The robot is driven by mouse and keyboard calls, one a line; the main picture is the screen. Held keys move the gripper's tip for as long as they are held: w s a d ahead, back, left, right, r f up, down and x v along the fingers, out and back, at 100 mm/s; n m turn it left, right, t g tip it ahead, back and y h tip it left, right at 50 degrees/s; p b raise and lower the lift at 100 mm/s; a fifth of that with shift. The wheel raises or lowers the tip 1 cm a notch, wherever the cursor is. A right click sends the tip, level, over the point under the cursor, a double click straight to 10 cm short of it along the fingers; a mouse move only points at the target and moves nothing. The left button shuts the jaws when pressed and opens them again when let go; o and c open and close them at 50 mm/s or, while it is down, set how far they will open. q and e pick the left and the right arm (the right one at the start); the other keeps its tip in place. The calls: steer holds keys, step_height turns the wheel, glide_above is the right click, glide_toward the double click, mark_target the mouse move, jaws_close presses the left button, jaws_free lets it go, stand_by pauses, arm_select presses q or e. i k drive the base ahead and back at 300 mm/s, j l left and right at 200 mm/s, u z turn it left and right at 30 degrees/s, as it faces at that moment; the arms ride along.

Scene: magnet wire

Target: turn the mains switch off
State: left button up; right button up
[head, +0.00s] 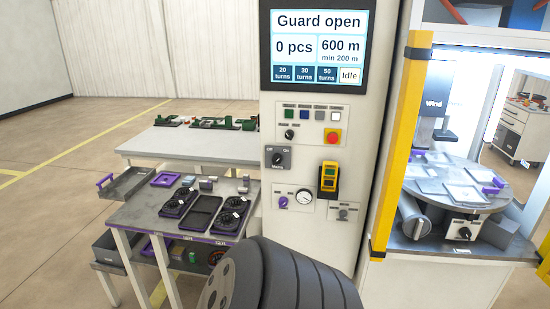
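The mains switch (278,158) is a dark rotary knob on a grey square plate, with "Off" marked at upper left, "On" at upper right and "Mains" below. It sits on the front of the pale control column (307,240). The knob is small here; I cannot tell surely which mark it points to. The screen (318,46) above reads "Guard open", "0 pcs", "600 m" and "Idle". Neither of my grippers shows in the head view. A dark ribbed part of my arm rises at the bottom middle, below the panel.
A workbench (150,213) with dark trays stands left. A yellow guard post (402,150) and round table (455,225) stand right.

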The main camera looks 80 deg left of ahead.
mark_target(277, 159)
steer(key=u, duration=2.75)
